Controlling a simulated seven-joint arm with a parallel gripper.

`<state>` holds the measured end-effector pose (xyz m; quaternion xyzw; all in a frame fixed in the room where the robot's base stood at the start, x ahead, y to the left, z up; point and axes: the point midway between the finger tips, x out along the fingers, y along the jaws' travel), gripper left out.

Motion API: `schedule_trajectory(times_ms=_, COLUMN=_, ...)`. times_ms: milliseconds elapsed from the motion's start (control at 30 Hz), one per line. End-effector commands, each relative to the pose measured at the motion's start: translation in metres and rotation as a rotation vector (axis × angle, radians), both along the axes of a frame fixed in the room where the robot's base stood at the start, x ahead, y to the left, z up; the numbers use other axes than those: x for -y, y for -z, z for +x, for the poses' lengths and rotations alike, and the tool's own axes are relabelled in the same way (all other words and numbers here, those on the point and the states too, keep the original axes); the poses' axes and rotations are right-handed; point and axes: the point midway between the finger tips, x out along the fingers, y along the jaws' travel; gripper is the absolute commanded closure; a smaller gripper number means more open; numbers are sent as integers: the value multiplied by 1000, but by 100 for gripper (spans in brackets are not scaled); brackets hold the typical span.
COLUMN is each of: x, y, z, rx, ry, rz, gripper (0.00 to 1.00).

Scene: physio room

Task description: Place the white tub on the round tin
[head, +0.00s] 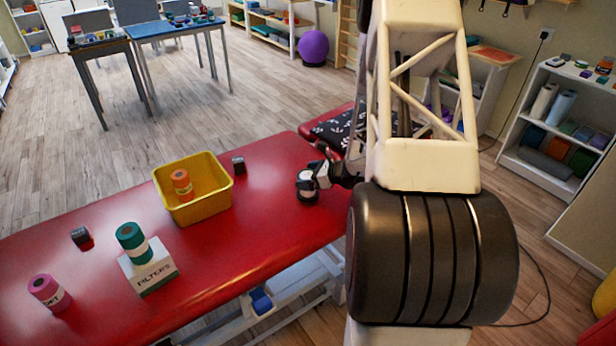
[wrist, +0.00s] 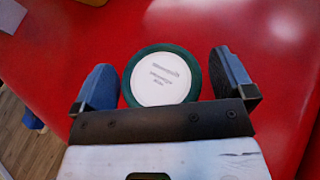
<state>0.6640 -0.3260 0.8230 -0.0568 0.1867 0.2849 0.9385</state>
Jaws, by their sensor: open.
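In the head view, a small round piece with a white upper part (head: 305,177) and a dark lower part (head: 308,197) stands on the red table. It may be the white tub resting on the round tin; I cannot tell whether it is one thing or two. From above, the wrist view shows a white printed disc (wrist: 162,78) inside a dark green ring (wrist: 129,90). My gripper (wrist: 165,85) is open, with one finger close on each side of it. Contact is unclear. In the head view, my gripper (head: 318,170) partly hides the piece.
The red table (head: 262,225) is bare around my gripper. A yellow bin (head: 205,205) holds an orange can (head: 182,184). A small dark block (head: 238,165) stands beside it. A teal-and-white can (head: 130,240) stands on a white box (head: 152,277).

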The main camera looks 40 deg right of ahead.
Motion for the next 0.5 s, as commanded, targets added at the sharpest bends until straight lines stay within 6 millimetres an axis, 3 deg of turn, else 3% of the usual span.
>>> schedule_trajectory(times_ms=267, x=7, y=-8, z=-10, rx=2, ry=1, rz=-1, gripper=0)
schedule_trajectory(times_ms=500, x=22, y=-18, z=-32, rx=0, ry=2, rz=0, gripper=0)
